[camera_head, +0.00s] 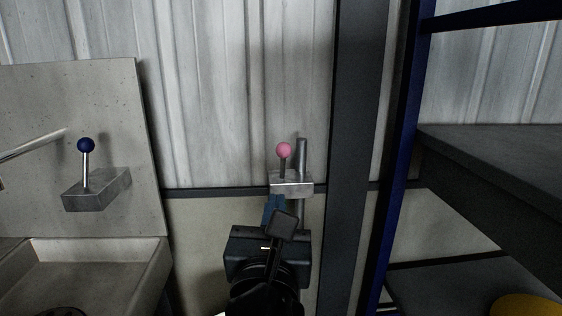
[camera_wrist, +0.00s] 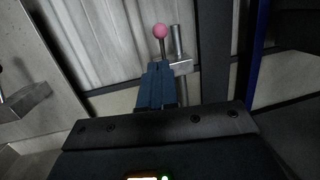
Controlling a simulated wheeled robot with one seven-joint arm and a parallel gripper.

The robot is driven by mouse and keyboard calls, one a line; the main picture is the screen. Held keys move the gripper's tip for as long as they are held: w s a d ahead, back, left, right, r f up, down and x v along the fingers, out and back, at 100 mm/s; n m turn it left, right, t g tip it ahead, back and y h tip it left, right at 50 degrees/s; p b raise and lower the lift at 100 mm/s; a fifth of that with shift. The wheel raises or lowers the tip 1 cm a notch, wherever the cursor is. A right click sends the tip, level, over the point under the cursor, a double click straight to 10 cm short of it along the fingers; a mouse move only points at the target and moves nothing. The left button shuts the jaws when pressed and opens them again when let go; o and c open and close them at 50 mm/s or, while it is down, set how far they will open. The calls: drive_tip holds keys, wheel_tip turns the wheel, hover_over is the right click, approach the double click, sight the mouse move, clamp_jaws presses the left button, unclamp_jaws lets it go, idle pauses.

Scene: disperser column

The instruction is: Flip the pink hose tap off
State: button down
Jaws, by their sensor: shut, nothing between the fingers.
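The pink hose tap is a lever with a pink ball (camera_head: 284,150) on a thin grey stem that stands upright from a grey metal block (camera_head: 291,184) at the wall. In the wrist view the pink ball (camera_wrist: 160,31) shows just beyond my fingertips. My gripper (camera_head: 275,202) is shut and empty, with its blue fingers just below the block in the head view. In the wrist view the fingers (camera_wrist: 157,70) point toward the stem and cover its lower part. I cannot tell whether they touch the block.
A vertical pipe (camera_head: 302,160) is right beside the pink lever. A dark post (camera_head: 357,150), a blue upright and dark shelves (camera_head: 490,150) stand at the right.

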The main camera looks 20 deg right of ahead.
sight(283, 154)
drive_tip(key=p+x, duration=0.1)
drive_tip(key=x, duration=1.3)
drive_tip(key=shift+r, duration=0.1)
